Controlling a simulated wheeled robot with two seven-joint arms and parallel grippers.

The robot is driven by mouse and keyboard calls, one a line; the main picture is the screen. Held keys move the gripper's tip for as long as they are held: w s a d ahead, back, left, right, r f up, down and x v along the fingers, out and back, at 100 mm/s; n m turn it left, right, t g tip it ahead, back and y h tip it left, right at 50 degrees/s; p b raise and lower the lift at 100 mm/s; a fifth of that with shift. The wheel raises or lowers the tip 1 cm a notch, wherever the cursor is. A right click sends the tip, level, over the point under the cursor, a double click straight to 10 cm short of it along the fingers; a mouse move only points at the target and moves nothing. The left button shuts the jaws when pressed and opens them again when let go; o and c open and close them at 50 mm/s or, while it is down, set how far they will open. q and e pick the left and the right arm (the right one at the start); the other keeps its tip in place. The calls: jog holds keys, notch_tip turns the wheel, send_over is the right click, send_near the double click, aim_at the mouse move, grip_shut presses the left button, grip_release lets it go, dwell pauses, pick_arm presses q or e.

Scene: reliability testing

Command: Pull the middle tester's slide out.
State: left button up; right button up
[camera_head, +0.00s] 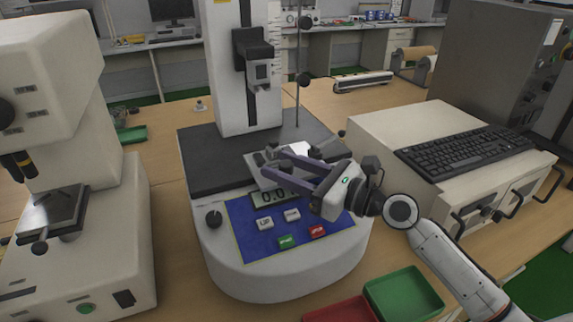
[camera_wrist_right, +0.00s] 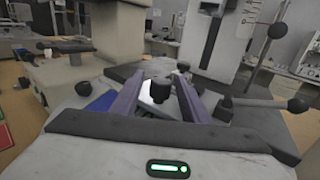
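The middle tester (camera_head: 240,225) is a white machine with a dark deck, a blue panel and a column. Its slide (camera_head: 258,158), a pale metal plate, lies at the front edge of the deck above the display. It shows in part between my fingers in the right wrist view (camera_wrist_right: 152,100). My right gripper (camera_head: 268,163) is over the slide with its purple fingers apart. In the wrist view a black knob (camera_wrist_right: 188,92) stands between the fingers, nearer the right one. I cannot tell whether they touch. The fingers partly hide the slide. My left gripper is not in view.
Another white tester (camera_head: 120,235) with a small stage stands at left. At right, a cream cabinet (camera_head: 375,140) carries a black keyboard (camera_head: 465,152). A green tray (camera_head: 405,295) and a red tray (camera_head: 342,310) lie in front. Black ball-ended levers stand near the slide.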

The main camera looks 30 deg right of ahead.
jog(key=shift+s+d, duration=0.15)
jog(key=shift+s, duration=0.05)
jog(key=b+v, duration=0.2)
jog(key=v, duration=0.7)
jog(key=shift+s+d+r, duration=0.1)
jog(key=shift+s+d, duration=0.1)
jog(key=shift+s, duration=0.15)
